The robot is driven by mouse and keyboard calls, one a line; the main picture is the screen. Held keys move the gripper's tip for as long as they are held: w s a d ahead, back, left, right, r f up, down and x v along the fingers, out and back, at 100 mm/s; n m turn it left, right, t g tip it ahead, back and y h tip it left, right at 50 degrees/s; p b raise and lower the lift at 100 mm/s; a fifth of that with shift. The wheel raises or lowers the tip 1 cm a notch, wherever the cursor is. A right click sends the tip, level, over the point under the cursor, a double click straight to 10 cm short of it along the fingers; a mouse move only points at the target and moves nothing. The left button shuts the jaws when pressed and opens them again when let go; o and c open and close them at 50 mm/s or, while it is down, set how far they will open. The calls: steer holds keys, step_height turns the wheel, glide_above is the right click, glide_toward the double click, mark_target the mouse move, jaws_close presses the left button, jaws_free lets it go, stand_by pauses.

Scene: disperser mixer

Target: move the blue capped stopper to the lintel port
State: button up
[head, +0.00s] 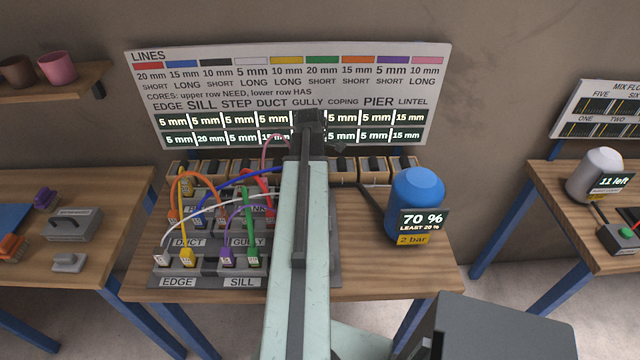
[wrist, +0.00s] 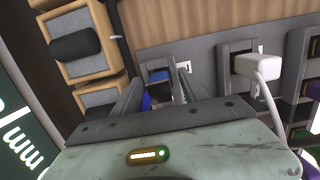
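My gripper (wrist: 158,88) has its two grey fingers apart in the wrist view, over a grey socket block. Blue shows between and beyond the fingers (wrist: 160,76), inside the socket; I cannot tell whether it is the blue capped stopper or a blue line's plug. I see no clear grip on it. In the head view my arm covers the right part of the port panel and hides the fingers. The lintel port is not seen there; only its name shows on the sign (head: 290,95). The port panel (head: 205,268) shows EDGE, SILL, DUCT and GULLY labels.
Coloured cables, including a blue one (head: 240,180), cross over the panel left of my arm. A white plug (wrist: 256,68) sits beside the fingers in the wrist view. A blue tank (head: 417,190) with a 70 % display stands right of my arm. Wooden boxes line the back.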

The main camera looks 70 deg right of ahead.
steer(key=r+p, duration=0.5)
steer(key=w+r+p, duration=0.1)
steer(key=r+p, duration=0.2)
steer(key=shift+a, duration=0.2)
steer(key=shift+f, duration=0.1)
stand_by(0.6)
